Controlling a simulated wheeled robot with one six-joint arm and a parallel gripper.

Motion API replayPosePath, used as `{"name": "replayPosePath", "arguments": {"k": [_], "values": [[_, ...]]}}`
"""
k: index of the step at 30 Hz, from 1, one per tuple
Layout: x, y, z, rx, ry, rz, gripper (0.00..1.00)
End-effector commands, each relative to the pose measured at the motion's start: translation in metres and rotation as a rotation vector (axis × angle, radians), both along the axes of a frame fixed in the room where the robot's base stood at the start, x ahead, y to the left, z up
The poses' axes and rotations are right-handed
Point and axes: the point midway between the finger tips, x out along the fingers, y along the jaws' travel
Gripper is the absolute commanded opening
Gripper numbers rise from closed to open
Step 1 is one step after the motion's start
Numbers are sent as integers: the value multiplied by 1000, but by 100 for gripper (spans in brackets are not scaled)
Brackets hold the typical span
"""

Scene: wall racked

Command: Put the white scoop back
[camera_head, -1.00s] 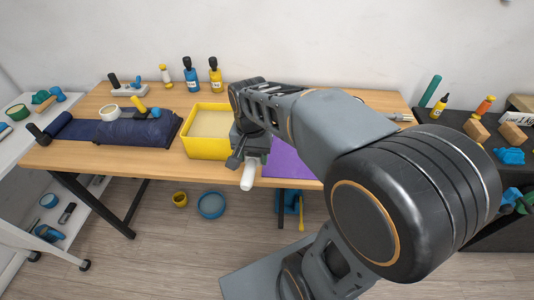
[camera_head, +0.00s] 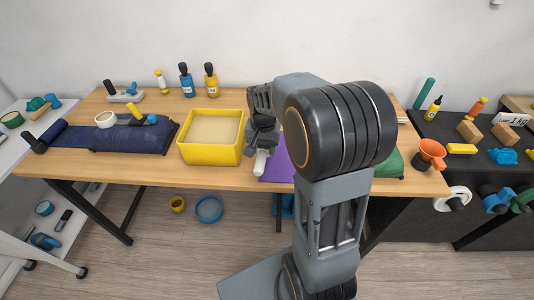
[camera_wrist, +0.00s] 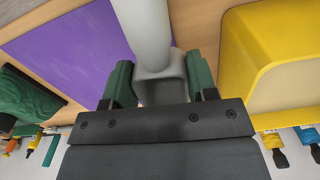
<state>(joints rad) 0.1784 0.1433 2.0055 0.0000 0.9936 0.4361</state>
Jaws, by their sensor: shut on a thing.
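The white scoop (camera_head: 260,162) is in my gripper (camera_head: 263,142), to the right of the yellow bin (camera_head: 211,155). In the head view only its white handle shows, pointing down over the front part of the table by the purple mat (camera_head: 275,168). In the wrist view the green fingers of my gripper (camera_wrist: 160,85) are shut on the pale block-shaped part of the scoop, and its round white part (camera_wrist: 143,30) extends away. The bin (camera_wrist: 245,50) shows on the right there and the mat (camera_wrist: 65,55) on the left. The bin holds a beige filling.
A green cushion (camera_head: 390,165) and orange funnel (camera_head: 431,153) are at the right. A black side unit (camera_head: 470,135) bears blocks and hung tools.

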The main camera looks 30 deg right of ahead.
Motion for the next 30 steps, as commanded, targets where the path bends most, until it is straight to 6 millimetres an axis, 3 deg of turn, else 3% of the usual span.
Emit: {"name": "replayPosePath", "arguments": {"k": [3,16,21,30], "values": [[9,-10,-17,0,2,-2,29],[27,-27,-46,0,2,-2,29],[26,-25,-64,0,2,0,29],[26,-25,-70,-1,-1,0,29]]}}
